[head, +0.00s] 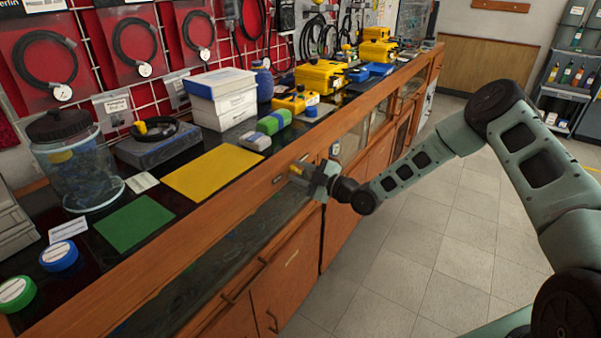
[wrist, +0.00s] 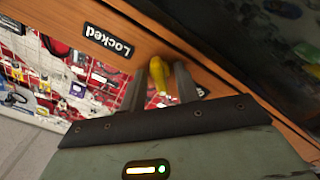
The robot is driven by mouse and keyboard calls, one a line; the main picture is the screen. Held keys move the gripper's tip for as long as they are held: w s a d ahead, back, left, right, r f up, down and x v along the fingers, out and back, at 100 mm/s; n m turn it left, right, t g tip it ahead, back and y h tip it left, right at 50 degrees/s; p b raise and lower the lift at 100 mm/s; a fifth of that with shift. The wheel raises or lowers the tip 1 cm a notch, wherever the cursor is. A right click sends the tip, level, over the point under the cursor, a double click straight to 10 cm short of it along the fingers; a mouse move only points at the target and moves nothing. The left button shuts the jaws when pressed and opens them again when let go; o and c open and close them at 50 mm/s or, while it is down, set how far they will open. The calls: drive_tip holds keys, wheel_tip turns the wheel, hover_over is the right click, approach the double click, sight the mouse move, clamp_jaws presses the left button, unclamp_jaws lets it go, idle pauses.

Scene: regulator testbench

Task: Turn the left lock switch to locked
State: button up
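The yellow lock switch (wrist: 157,78) sits on the wooden front face of the counter. In the wrist view it stands between the two fingers of my gripper (wrist: 161,85). One finger is on each side, and narrow dark gaps seem to show beside the yellow handle, so the fingers look open around it. A black label reading "Locked" (wrist: 108,40) is upside down at the upper left of the switch. In the head view my gripper (head: 306,173) is at the counter's front edge. A bit of the yellow switch (head: 295,169) shows at its fingertips. Contact with the switch cannot be made out.
The counter top holds a yellow mat (head: 212,172), a green mat (head: 134,223), white boxes (head: 220,95), a glass jar (head: 80,170) and several yellow devices. Cabinet doors (head: 285,265) are below the wooden edge. The tiled floor (head: 430,235) to the right is clear.

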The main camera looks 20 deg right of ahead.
clamp_jaws()
drive_tip(key=shift+m+b, duration=0.35)
drive_tip(key=shift+m, duration=0.05)
drive_tip(key=shift+f+m+b, duration=0.15)
drive_tip(key=shift+m+b, duration=0.6)
drive_tip(key=shift+m, duration=0.35)
drive_tip(key=m+b, duration=0.2)
drive_tip(key=m, duration=0.2)
drive_tip(key=m+b, duration=0.1)
drive_tip(key=m, duration=0.9)
drive_tip(key=shift+m, duration=0.4)
